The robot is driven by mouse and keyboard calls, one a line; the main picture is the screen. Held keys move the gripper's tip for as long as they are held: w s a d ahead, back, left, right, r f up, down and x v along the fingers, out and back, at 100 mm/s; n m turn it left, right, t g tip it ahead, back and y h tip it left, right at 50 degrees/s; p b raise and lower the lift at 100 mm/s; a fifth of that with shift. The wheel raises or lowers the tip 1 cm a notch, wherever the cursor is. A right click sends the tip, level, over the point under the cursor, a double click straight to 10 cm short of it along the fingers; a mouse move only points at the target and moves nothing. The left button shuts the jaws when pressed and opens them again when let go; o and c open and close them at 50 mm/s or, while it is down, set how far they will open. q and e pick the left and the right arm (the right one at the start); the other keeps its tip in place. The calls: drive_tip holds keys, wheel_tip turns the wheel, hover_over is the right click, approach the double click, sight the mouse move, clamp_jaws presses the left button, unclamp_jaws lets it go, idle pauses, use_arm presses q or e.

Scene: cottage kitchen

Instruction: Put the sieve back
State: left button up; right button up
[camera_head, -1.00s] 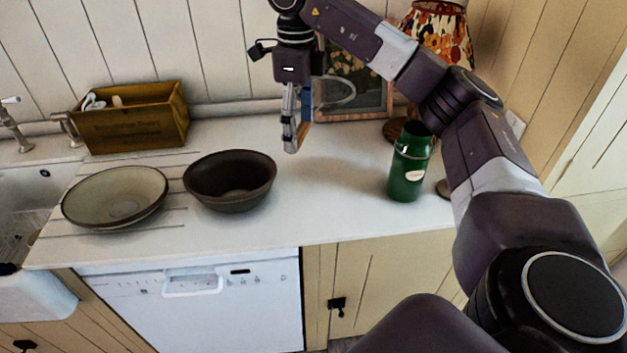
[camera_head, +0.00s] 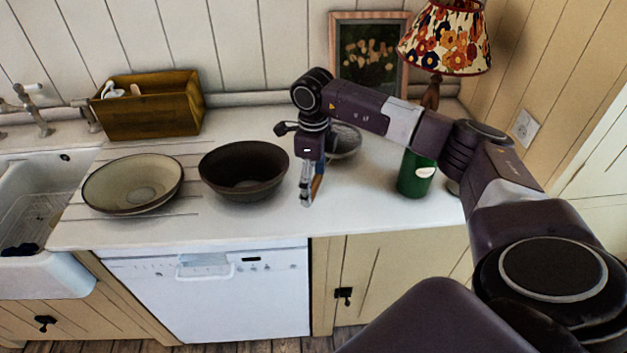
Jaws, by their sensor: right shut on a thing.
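The sieve (camera_head: 346,143) shows as a round grey mesh bowl just behind and to the right of my right gripper's wrist. Part of it is hidden by my arm. A thin blue and orange-brown piece, which looks like its handle, shows beside the fingers. My right gripper (camera_head: 306,196) points down over the white counter, right of the dark bowl, and is shut on the sieve. I cannot tell whether the sieve touches the counter. My left gripper is not in view.
A dark brown bowl (camera_head: 243,184) and a cream bowl (camera_head: 133,195) stand left on the counter (camera_head: 370,215). A green canister (camera_head: 416,177) stands right, partly behind my arm. A wooden box (camera_head: 150,116), a framed picture (camera_head: 366,60) and a lamp (camera_head: 447,45) are at the back.

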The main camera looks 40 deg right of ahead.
drive_tip(key=shift+f, duration=0.25)
drive_tip(key=shift+f+b, duration=0.35)
drive_tip(key=o, duration=1.1)
drive_tip(key=shift+c, duration=0.2)
drive_tip(key=shift+r, duration=0.1)
